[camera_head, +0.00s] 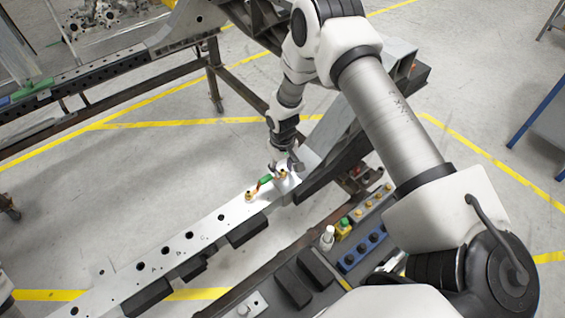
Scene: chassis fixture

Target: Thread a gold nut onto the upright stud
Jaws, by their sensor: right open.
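My right gripper (285,162) is open, low over the far end of the pale metal chassis rail (205,240). A gold nut (283,175) is at the rail just below its fingers; I cannot tell whether they touch it. A second gold nut (248,197) sits on the rail, left of the gripper. Between the two lies a small green piece (266,180). The stud itself is too small to make out or hidden by the nuts and fingers. Several more gold nuts (375,198) stand in a grey holder to the right. My left gripper is not in view.
A blue block with dark round tops (362,250), a yellow block with a green top (343,229) and a white bottle (327,236) stand beside the holder. Dark blocks (292,285) lie nearer. A dark angled frame beam (335,165) rises close behind my right gripper.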

